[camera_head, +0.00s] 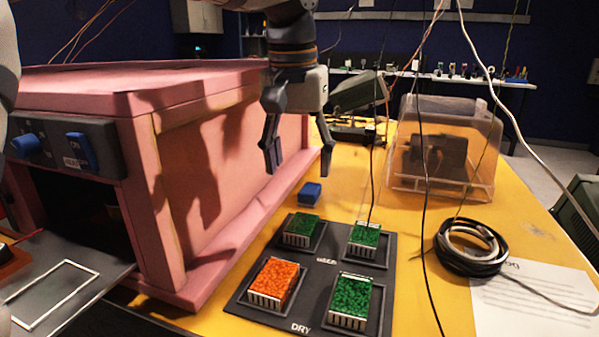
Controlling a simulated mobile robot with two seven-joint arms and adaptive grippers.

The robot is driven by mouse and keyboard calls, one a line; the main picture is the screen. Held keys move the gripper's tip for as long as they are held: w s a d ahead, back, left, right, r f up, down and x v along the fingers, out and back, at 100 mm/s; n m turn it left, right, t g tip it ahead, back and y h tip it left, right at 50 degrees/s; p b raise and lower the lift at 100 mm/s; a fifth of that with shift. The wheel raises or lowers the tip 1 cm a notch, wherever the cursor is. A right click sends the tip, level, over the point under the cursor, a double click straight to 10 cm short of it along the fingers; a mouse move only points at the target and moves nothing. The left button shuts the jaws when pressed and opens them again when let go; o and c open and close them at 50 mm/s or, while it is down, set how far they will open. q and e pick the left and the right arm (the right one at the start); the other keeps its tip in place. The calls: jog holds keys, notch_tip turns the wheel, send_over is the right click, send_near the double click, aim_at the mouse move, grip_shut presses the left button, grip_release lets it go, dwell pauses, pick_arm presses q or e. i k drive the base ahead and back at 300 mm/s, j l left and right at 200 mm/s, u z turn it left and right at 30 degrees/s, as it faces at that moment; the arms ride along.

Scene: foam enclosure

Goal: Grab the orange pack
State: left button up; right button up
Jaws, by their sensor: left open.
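The orange pack (275,281) has a bright orange grainy top and pale ribbed sides. It sits in the front left recess of a dark tray (318,281) marked "DRY" at its front edge. Green packs sit in the other recesses: back left (301,230), back right (364,238) and front right (350,300). My left gripper (299,163) hangs pointing down above the table, behind and above the tray. Its fingers are spread and nothing is between them. It is well apart from the orange pack. My right gripper is not in view.
A pink foam enclosure (215,190) with an open front stands close on the left. A small blue block (310,194) lies behind the tray. A clear box (443,150), a cable coil (470,247) and paper (535,300) are at right. Thin cables hang across the view.

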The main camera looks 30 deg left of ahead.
aim_at(271, 290)
jog(key=k+l, duration=0.8)
